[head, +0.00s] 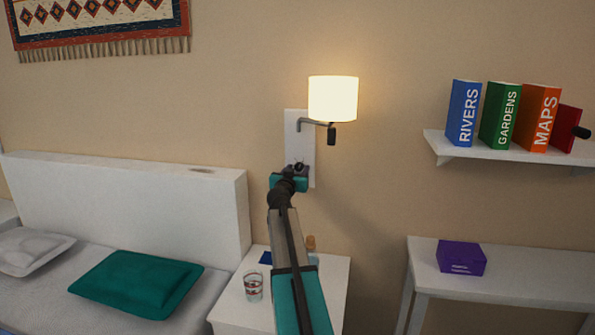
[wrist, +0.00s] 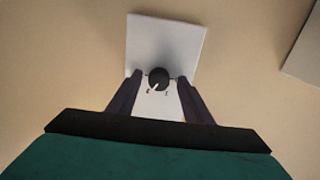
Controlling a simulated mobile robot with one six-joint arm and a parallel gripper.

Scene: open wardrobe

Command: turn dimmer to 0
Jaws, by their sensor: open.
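The dimmer is a round black knob (wrist: 158,77) on a white wall plate (wrist: 165,40). A white pointer line on the knob points down and slightly left in the wrist view. Small dark marks lie on the plate just below the knob, too small to read. My gripper (wrist: 160,75) is open, with one finger on each side of the knob and a narrow gap showing on both sides. In the head view my gripper (head: 298,169) is at the lower part of the plate (head: 293,128). The wall lamp (head: 333,99) above is lit.
The lamp's arm and black socket (head: 332,136) jut out above right of my gripper. Below stands a white bedside table (head: 235,308) with a glass (head: 253,286). A shelf (head: 500,153) with several books is at right. The bed headboard (head: 130,195) is at left.

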